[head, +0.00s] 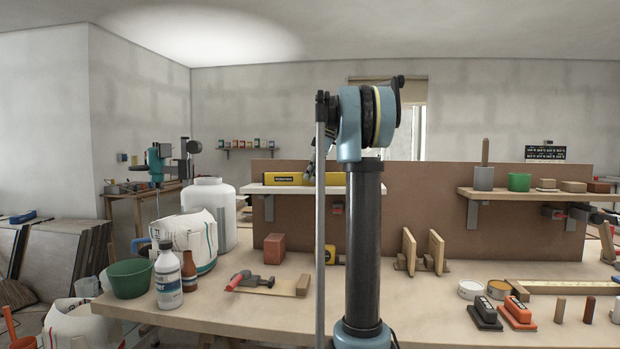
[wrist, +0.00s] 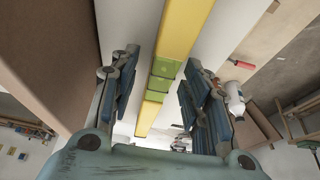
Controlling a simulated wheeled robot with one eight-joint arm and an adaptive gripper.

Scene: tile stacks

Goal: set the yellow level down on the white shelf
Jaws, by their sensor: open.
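The yellow level (head: 290,179) lies flat along the white shelf (head: 256,189) on the brown back panel and appears to rest on it. In the wrist view the level (wrist: 185,28) runs lengthwise between the fingers, with its green vial windows in the middle. The pale shelf surface (wrist: 130,22) shows beside it. My gripper (wrist: 160,66) is open, with one finger on each side of the level and a visible gap to both.
A second shelf (head: 520,195) with pots and blocks is at right. A white drum (head: 209,198) stands left.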

